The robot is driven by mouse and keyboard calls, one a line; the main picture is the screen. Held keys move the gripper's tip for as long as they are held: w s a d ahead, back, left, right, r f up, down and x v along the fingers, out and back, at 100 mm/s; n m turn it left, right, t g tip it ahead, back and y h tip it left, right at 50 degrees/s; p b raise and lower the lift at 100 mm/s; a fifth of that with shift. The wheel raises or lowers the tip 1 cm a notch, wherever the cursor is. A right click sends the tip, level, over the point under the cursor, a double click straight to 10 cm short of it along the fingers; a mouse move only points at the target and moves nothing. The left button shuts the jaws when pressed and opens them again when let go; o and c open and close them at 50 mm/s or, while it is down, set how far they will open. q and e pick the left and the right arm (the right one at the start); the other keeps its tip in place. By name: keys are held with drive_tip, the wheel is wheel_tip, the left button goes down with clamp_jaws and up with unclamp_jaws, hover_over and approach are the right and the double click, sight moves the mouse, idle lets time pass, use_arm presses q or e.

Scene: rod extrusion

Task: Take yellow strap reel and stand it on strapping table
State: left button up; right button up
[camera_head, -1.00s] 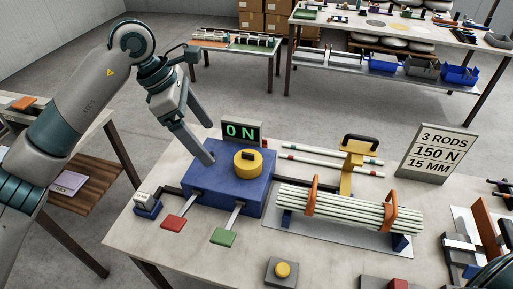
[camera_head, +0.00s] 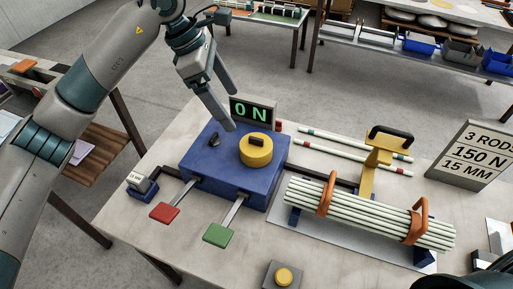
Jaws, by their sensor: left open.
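A round yellow piece with a black grip on top (camera_head: 256,150), the most reel-like thing in view, sits on the blue box (camera_head: 200,166) on the near table (camera_head: 330,262). I cannot tell for sure that it is the strap reel. My left gripper (camera_head: 232,108) is open and empty, its fingers pointing down over the back of the blue box, beside the display. The fingers are apart from the yellow piece.
A "0 N" display (camera_head: 252,113) stands behind the box. A rod bundle (camera_head: 365,212) lies in orange clamps, near a yellow stand with a black handle (camera_head: 376,158). A sign (camera_head: 472,155) stands right. Red (camera_head: 164,212) and green (camera_head: 218,233) pedals are in front.

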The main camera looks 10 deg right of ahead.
use_arm(q)
drive_tip(key=p, duration=0.3)
approach(256, 144)
drive_tip(key=shift+d, duration=0.1)
drive_tip(key=p+x, duration=0.1)
drive_tip(key=x, duration=0.4)
drive_tip(key=shift+p, duration=0.4)
drive_tip(key=shift+f, duration=0.45)
use_arm(e)
drive_tip(key=s+d+r+g, duration=0.1)
drive_tip(key=s+d+r, duration=0.1)
drive_tip(key=s, duration=0.3)
drive_tip(key=shift+r, duration=0.8)
drive_tip(key=shift+d, duration=0.1)
drive_tip(key=shift+r, duration=0.1)
